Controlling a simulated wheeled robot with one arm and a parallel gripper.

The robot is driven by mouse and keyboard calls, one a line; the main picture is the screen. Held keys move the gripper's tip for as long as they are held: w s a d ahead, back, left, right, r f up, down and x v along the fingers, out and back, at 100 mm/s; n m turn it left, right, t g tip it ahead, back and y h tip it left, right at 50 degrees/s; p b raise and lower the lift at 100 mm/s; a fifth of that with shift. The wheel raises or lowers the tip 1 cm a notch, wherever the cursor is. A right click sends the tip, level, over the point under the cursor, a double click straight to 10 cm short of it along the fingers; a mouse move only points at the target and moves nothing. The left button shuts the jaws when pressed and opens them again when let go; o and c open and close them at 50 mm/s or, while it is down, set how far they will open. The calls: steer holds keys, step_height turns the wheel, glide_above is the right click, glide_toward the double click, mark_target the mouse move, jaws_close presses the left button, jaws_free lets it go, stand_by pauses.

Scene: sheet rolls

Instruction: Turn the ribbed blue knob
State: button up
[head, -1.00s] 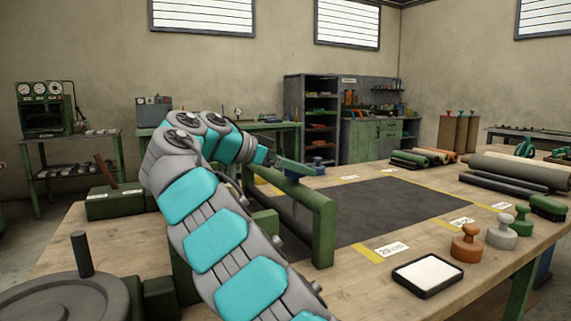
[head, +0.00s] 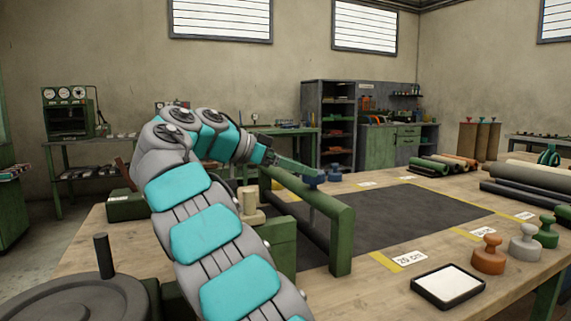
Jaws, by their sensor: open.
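A small blue knob (head: 315,179) sits on top of the green frame (head: 342,232), with a thin screw below the bar. Its ribs are too small to make out. A second small blue piece (head: 335,175) shows just behind and to the right of it. My gripper (head: 308,172) reaches in from the left with its narrow fingers right at the first blue knob and partly covers it. The gripper is open. I cannot tell whether the fingers touch the knob or lie around it.
The frame stands at the left edge of a dark mat (head: 400,217) on the wooden bench. A white-topped tray (head: 447,284) and orange (head: 488,255), grey (head: 525,243) and green (head: 546,232) knobbed pieces stand at the right front. A wheel with a handle (head: 85,305) is front left.

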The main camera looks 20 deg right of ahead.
steer(key=shift+v, duration=1.4)
steer(key=shift+o, duration=0.2)
